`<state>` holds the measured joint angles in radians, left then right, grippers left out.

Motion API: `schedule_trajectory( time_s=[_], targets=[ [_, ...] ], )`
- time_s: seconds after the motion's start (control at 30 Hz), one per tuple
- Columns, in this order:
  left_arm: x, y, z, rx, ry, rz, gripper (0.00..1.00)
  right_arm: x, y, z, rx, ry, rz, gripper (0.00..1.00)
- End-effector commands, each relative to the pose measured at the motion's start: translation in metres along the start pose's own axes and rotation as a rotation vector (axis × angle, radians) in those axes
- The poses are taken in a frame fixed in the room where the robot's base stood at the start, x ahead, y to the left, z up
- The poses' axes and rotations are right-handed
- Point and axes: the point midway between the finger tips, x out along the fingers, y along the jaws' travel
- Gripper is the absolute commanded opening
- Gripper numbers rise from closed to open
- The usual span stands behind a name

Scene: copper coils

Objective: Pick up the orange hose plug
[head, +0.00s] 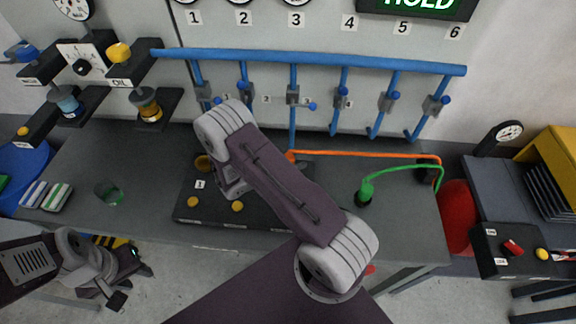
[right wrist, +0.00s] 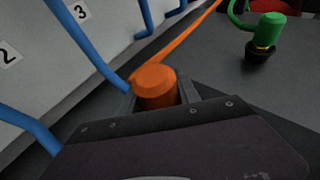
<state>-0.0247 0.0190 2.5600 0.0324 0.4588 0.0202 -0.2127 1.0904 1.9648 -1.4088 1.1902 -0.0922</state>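The orange hose plug (right wrist: 155,84) is upright in the right wrist view, between the two grey fingers of my right gripper (right wrist: 158,98). The fingers sit close on either side of it; whether they press on it is unclear. In the head view my right arm covers the plug and the gripper; only the orange hose (head: 360,154) shows, running right along the bench. My left gripper (head: 131,284) is low at the left, in front of the bench, its fingers apart and empty, far from the plug.
A green plug (head: 365,192) with a green hose stands on the bench (head: 410,225) to the right. Blue pipes (head: 310,62) with valves line the wall behind. A dark box with yellow knobs (head: 238,206) lies by my right arm.

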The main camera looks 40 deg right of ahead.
Motion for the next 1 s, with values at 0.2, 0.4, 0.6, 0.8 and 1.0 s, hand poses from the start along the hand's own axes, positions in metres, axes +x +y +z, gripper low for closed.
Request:
schedule_trajectory(
  time_s=[0.2, 0.4, 0.6, 0.8, 1.0],
  targets=[
    [0.000, 0.000, 0.000, 0.000, 0.000, 0.000, 0.36, 0.000, 0.000, 0.000, 0.000, -0.001, 0.000, 0.00],
    [0.000, 0.000, 0.000, 0.000, 0.000, 0.000, 0.36, -0.001, 0.000, 0.002, 0.001, 0.000, 0.000, 0.00],
    [0.002, 0.000, 0.000, 0.000, 0.000, 0.000, 0.36, -0.009, 0.000, 0.021, 0.004, -0.001, 0.001, 0.00],
    [0.004, 0.000, 0.000, 0.000, 0.000, 0.000, 0.36, -0.027, -0.022, 0.048, -0.003, -0.001, 0.002, 0.00],
    [0.006, 0.000, 0.001, 0.000, 0.000, 0.000, 0.36, -0.050, -0.069, 0.070, -0.001, 0.000, 0.004, 0.00]
  ],
)
